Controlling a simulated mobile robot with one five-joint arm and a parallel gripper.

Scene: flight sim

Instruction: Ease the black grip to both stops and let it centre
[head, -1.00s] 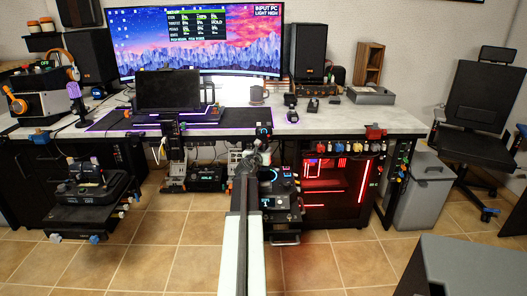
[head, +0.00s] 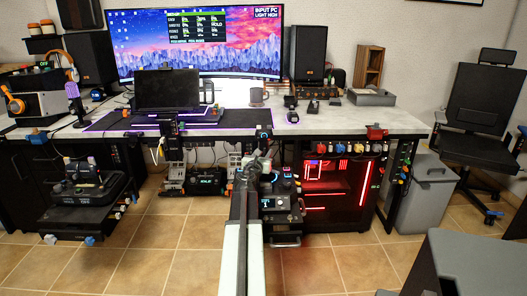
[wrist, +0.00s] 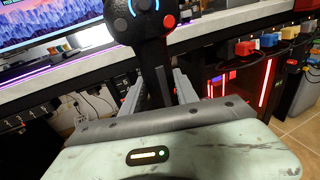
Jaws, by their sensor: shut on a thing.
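The black grip (wrist: 140,16) is a rounded control head with a blue light arc and a red button, on a dark stem. It stands in front of the desk in the head view (head: 264,131). My gripper (wrist: 157,88) has grey fingers either side of the dark stem below the head and is shut on it. In the head view my gripper (head: 256,163) is small and partly hidden behind my arm. The stem's lower end is hidden by my gripper body in the wrist view. The grip looks close to upright in the head view.
A black control box (head: 283,205) with lit displays stands below the grip. A red-lit computer case (head: 335,190) is to its right under the desk (head: 350,118). The monitor (head: 200,45) shows a status panel. A grey bin (head: 425,190) stands right; tiled floor lies open in front.

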